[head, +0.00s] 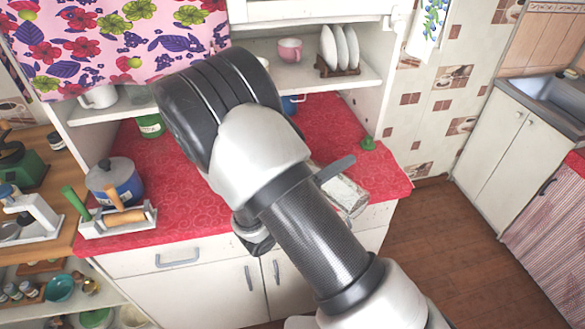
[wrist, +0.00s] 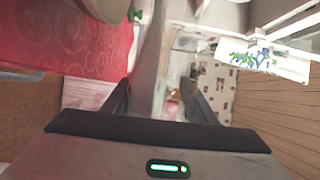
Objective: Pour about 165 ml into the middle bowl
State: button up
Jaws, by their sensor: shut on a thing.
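My gripper (wrist: 160,104) shows in the wrist view, with one dark finger on each side of a grey, partly see-through thing (wrist: 150,55). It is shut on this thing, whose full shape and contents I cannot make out. In the head view my arm covers the middle of the red counter and hides most of the gripper. A pale, glassy blocky shape (head: 343,196) shows beside my arm at the counter's front edge; I cannot tell whether it is the held thing. I cannot make out the middle bowl or any row of bowls.
The red counter (head: 185,185) has a blue pot (head: 116,184) and a utensil holder (head: 115,222) at left, a green can (head: 150,126) behind, and a small green thing (head: 367,144) at right. A shelf above holds a pink cup (head: 289,50) and white plates (head: 338,47).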

jog(key=shift+r, duration=0.15)
dwell(0.4)
jog(key=shift+f+b, duration=0.35)
jog(key=shift+s+d+f+m+b, duration=0.35)
jog(key=shift+m+b, duration=0.5)
jog(key=shift+b, duration=1)
jog(key=shift+s+d+f+m+b, duration=0.1)
jog(key=shift+f+m+b, duration=0.6)
jog(key=shift+b, duration=1.15)
jog(key=shift+r+m, duration=0.15)
jog(key=shift+m, duration=0.1)
